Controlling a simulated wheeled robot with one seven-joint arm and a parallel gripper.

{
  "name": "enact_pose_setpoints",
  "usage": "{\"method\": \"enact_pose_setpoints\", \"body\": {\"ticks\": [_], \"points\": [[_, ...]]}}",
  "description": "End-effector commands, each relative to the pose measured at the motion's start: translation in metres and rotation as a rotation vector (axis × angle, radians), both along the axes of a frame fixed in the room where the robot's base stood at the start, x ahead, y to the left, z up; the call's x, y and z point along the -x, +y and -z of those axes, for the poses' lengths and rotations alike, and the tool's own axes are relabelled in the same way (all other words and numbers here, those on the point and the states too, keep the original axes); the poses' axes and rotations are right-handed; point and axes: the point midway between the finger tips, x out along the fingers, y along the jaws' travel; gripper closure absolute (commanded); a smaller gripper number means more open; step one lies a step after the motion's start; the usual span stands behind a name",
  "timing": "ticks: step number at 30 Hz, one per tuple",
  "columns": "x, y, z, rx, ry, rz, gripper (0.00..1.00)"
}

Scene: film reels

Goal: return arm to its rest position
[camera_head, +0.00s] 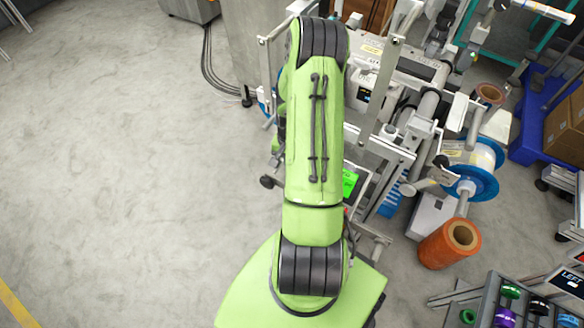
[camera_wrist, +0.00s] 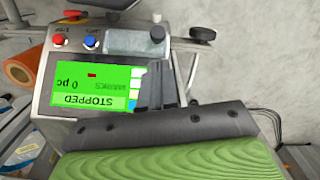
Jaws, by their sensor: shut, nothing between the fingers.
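My green arm reaches up the middle of the head view from its base at the bottom, and its bulk hides my gripper there. In the wrist view, my gripper (camera_wrist: 167,66) shows as dark fingers, shut and empty, in front of a machine's control panel. The panel has a lit green screen (camera_wrist: 85,90) reading "STOPPED" and "0 pc", seen upside down. I cannot tell the exact gap between the fingers and the panel. The screen also shows in the head view (camera_head: 349,182), just right of my arm.
A film-winding machine (camera_head: 411,154) with rollers fills the space right of my arm. An orange reel (camera_head: 449,243) stands on the floor, and a blue-flanged reel (camera_head: 473,182) sits on the machine. A rack (camera_head: 493,304) with small reels is at lower right. Left floor is clear.

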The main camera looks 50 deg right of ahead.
Motion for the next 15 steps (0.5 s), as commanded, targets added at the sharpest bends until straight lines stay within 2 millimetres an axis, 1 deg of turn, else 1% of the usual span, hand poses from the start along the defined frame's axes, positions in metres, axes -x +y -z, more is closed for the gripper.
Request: {"method": "enact_pose_setpoints", "body": {"ticks": [1,4,15], "points": [[-0.002,-0.001,-0.015,0.001,-0.002,-0.002,1.0],[-0.005,-0.001,-0.024,0.002,-0.003,-0.003,1.0],[-0.006,-0.001,-0.026,0.002,-0.004,-0.007,1.0]]}}
